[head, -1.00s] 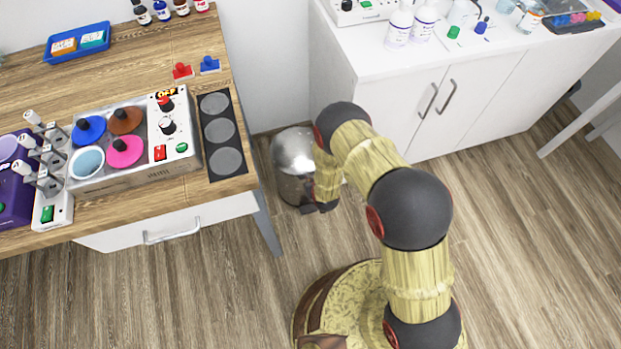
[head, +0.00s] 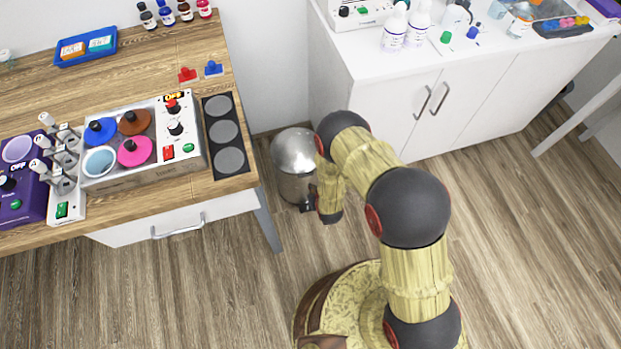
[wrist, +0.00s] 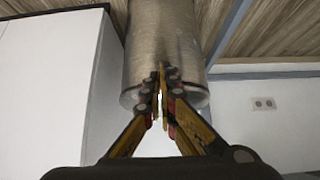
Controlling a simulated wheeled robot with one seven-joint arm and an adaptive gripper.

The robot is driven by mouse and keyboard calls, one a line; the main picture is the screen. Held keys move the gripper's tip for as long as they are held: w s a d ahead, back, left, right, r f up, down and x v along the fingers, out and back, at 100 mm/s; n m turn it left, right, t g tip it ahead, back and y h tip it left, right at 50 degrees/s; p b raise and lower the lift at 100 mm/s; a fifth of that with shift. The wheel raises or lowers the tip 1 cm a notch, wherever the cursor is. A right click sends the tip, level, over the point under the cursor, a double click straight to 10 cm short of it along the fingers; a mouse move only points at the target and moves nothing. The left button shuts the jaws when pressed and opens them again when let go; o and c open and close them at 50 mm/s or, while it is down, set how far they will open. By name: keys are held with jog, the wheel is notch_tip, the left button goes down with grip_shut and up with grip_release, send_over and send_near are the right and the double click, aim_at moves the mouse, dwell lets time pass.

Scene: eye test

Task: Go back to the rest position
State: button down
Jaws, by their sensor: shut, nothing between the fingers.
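My gripper (wrist: 161,72) shows in the wrist view with its two fingers together at the tips. It is shut and empty. Behind the fingertips is a metal bin (wrist: 165,30), seen upside down in that view; I cannot tell the exact gap. In the head view my arm is folded with its end hanging down beside the same bin (head: 294,155), near the gap between the wooden table and the white cabinet.
A wooden table (head: 115,205) with a stirrer device (head: 145,150) and a black three-circle plate (head: 222,134) stands at left. A white cabinet (head: 400,105) with bottles on top is at right. The floor (head: 180,290) in front is clear.

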jog(key=shift+s+d+f+p, duration=0.1)
jog(key=shift+s+d+f, duration=0.1)
jog(key=shift+s, duration=0.3)
jog(key=shift+s+d+f+p, duration=0.1)
jog(key=shift+s+f, duration=0.05)
jog(key=shift+s, duration=0.3)
jog(key=shift+s+d+f+p, duration=0.1)
jog(key=shift+s+d+f, duration=0.1)
jog(key=shift+s, duration=0.3)
jog(key=shift+f, duration=0.1)
